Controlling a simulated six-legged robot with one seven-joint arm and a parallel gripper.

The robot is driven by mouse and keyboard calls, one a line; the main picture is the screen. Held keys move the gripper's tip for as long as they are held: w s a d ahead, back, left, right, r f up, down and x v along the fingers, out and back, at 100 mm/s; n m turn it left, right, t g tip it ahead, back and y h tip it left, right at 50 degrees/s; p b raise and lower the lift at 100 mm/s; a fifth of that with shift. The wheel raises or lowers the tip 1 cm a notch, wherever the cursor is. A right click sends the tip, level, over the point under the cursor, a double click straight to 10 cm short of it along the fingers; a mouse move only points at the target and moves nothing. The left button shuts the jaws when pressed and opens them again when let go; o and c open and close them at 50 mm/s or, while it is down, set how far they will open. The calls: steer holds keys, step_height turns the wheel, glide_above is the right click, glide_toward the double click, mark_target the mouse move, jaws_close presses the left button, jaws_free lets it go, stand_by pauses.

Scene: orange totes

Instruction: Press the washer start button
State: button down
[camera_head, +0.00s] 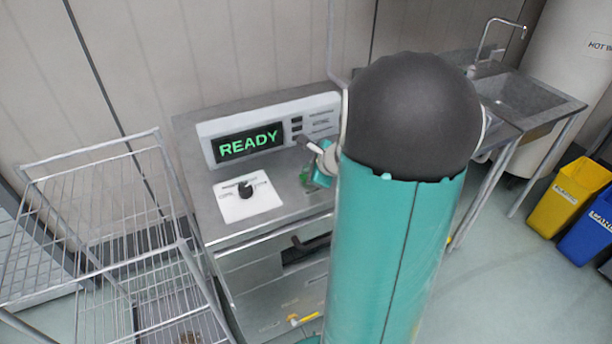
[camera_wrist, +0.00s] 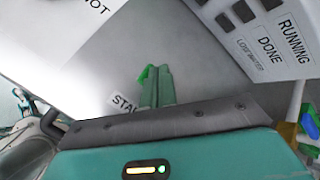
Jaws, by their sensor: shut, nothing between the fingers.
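The washer (camera_head: 200,215) shows a green READY display (camera_head: 249,144) in the head view. A black dial (camera_head: 245,190) sits on a white plate on its top. My gripper (camera_wrist: 156,82) is shut and empty, its two green fingers side by side in the wrist view. A bright green piece (camera_wrist: 144,76) shows at the fingertips, partly hidden; it may be the start button, and I cannot tell whether they touch it. A label reading "STA" (camera_wrist: 123,103) is partly covered beside the fingers. In the head view my arm hides the right part of the washer top.
The status panel (camera_wrist: 262,45) with RUNNING and DONE labels rises close at the right in the wrist view. A wire rack (camera_head: 100,220) stands left of the washer. A metal sink (camera_head: 525,95) and yellow (camera_head: 568,200) and blue (camera_head: 592,228) bins are at the right.

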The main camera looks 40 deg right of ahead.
steer(key=shift+f, duration=0.45)
stand_by(0.3)
steer(key=shift+r, duration=0.9)
steer(key=shift+r, duration=2.5)
